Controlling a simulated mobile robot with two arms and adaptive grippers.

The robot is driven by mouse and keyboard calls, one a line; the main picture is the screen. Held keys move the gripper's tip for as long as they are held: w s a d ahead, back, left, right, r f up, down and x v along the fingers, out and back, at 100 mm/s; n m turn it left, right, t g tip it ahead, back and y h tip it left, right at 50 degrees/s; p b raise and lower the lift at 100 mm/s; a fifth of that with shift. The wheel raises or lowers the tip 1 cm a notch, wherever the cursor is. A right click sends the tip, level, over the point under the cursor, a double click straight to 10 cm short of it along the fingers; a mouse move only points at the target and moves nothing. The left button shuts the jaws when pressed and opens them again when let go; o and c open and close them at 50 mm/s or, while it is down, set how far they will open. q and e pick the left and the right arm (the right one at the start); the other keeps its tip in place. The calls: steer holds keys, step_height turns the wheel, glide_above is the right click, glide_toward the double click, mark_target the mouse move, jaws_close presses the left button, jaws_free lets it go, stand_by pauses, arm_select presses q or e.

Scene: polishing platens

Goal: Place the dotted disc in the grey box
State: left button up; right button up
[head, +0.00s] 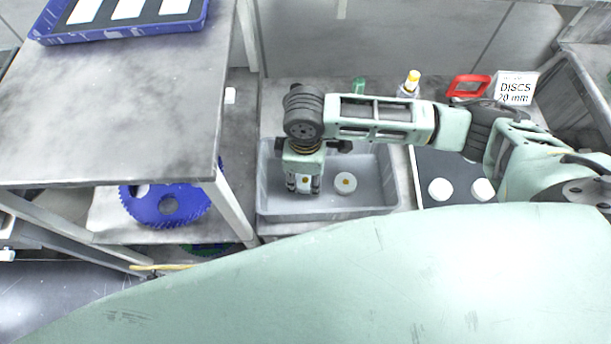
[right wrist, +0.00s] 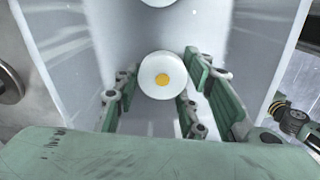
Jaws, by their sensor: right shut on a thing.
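The grey box (head: 385,170) stands in the middle of the head view, below the far bench edge. My right gripper (head: 303,187) points down into it at its left part. It is shut on a white disc with an orange-yellow dot, which shows between the fingers in the right wrist view (right wrist: 163,76). I cannot tell whether that disc touches the box floor. A second white dotted disc (head: 345,183) lies in the box just right of the gripper. Its edge shows at the top of the right wrist view (right wrist: 158,2). My left gripper is not in view.
Two plain white discs (head: 440,188) lie on a dark surface right of the box. Behind are a yellow-capped bottle (head: 411,82), a red object (head: 468,87) and a DISCS sign (head: 515,88). A table (head: 120,110) with a blue tray (head: 185,28) stands left.

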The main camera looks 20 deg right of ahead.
mark_target(305, 179)
steer(key=shift+f, duration=0.85)
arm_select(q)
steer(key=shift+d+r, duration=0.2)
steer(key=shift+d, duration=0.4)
arm_select(e)
steer(key=shift+f, duration=0.15)
steer(key=o, duration=1.2)
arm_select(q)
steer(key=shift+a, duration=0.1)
arm_select(e)
steer(key=shift+r, duration=0.35)
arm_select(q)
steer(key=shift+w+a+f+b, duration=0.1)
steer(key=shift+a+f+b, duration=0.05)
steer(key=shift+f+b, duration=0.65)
arm_select(e)
step_height(305, 179, up, 12)
steer(key=shift+f, duration=0.2)
